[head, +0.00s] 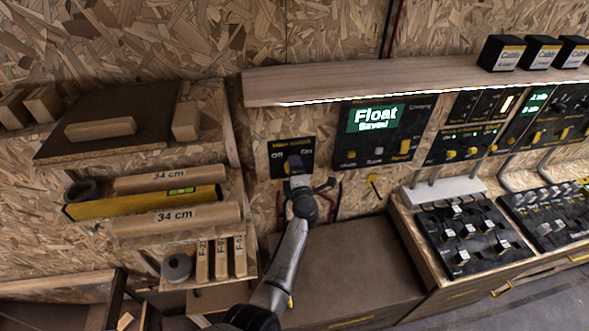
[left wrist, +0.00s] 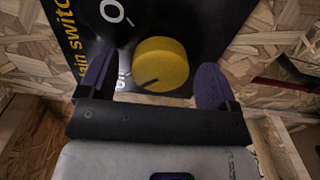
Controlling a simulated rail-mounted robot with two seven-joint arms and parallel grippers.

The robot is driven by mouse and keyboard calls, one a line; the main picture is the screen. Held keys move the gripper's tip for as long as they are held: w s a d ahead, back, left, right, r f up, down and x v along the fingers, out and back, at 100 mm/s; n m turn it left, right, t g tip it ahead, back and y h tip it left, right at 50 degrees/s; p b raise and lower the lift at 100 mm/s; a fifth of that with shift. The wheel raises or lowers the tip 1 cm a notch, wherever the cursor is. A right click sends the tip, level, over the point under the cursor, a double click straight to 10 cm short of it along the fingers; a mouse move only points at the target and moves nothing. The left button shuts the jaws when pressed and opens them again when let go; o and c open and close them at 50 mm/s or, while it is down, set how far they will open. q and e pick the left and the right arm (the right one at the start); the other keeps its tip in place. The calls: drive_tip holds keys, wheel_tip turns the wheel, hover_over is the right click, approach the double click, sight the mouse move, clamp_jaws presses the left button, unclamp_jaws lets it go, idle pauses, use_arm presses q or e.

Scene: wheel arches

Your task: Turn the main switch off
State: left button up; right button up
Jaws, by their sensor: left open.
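The main switch panel (head: 291,157) is a black plate on the wall, with OFF lettered at left and ON at right in the head view. Its round yellow knob (left wrist: 161,64) shows in the left wrist view, with a dark line at its lower left, near the lower, partly hidden label. My left gripper (head: 297,185) is in front of the panel and hides most of the knob in the head view. Its open fingers (left wrist: 152,82) stand on either side of the knob, with gaps visible. I cannot tell how deep they reach. My right gripper is not in view.
A wooden shelf (head: 400,83) juts out above the panel. A display panel reading Float Saved (head: 374,119) is to the right. A brown cabinet top (head: 345,262) lies below.

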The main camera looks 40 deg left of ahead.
use_arm(q)
drive_tip(key=p+v, duration=0.2)
drive_tip(key=v, duration=0.4)
drive_tip(key=shift+s+d+p, duration=0.25)
drive_tip(key=shift+d+p, duration=0.1)
drive_tip(key=shift+p, duration=0.05)
